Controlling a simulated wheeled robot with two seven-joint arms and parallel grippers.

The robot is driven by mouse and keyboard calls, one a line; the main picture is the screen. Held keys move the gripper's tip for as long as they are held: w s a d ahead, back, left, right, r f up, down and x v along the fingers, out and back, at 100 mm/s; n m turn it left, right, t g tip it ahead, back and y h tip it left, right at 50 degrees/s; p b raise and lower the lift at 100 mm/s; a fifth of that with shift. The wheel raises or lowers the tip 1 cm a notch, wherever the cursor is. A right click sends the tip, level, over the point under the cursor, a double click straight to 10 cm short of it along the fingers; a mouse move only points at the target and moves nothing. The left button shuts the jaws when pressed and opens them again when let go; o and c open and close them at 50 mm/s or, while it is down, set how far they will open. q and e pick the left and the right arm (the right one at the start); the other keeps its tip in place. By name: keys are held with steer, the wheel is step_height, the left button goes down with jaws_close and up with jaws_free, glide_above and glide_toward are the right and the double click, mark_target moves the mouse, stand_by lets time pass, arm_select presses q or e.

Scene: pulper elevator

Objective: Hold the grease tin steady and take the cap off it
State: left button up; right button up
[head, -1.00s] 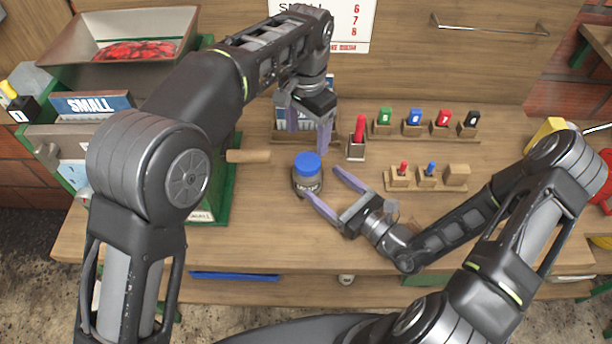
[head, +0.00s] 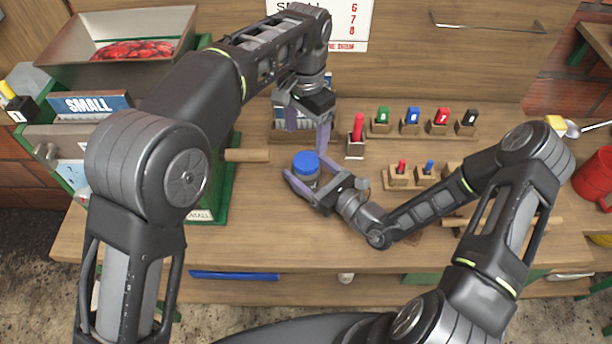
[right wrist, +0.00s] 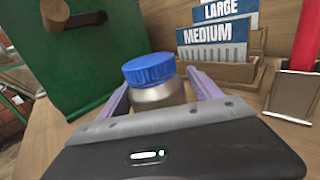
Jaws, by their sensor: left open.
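The grease tin is a small jar (right wrist: 158,97) with a grey body and a blue cap (head: 306,162), upright on the wooden bench. The cap is on the tin. My right gripper (head: 304,170) is low at the bench with its fingers around the tin, one on each side. In the right wrist view the tin stands between the fingers, and no firm grip on it shows. My left gripper (head: 308,133) is open and empty, pointing down above the bench, just behind the tin in the picture.
A green machine with a wooden handle (head: 247,155) stands left of the tin. Behind are a card holder (right wrist: 215,72) and a red marker in a stand (head: 357,131). Racks of coloured plugs (head: 412,122) lie to the right. A red mug (head: 594,178) is at far right.

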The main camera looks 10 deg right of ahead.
jaws_close()
stand_by(0.6)
